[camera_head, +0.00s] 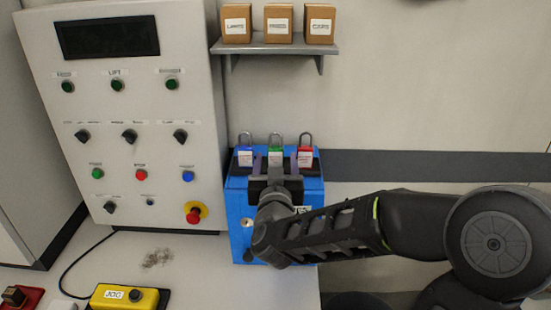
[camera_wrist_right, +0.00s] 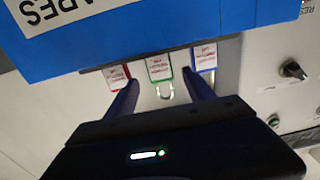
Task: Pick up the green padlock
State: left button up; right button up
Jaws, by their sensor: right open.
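The green padlock (camera_head: 275,155) is the middle one of three in a row at the top of a blue box (camera_head: 236,205). It has a white label and a metal shackle pointing up in the head view. In the right wrist view the green padlock (camera_wrist_right: 159,69) appears upside down, between the two fingers. My right gripper (camera_head: 274,165) is open in front of the box; its fingers (camera_wrist_right: 160,82) stand to either side of the green padlock, and I cannot tell whether they touch anything. My left gripper is not in view.
A blue padlock (camera_head: 245,156) and a red padlock (camera_head: 305,156) flank the green one closely. A control panel (camera_head: 135,60) stands left of the box. A shelf (camera_head: 270,47) with three small boxes is above. A yellow JOG pendant (camera_head: 125,298) lies at lower left.

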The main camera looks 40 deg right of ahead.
jog(key=shift+r, duration=0.1)
jog(key=shift+x, duration=1.25)
jog(key=x, duration=0.5)
jog(key=shift+w, duration=0.1)
grip_shut()
dwell(0.4)
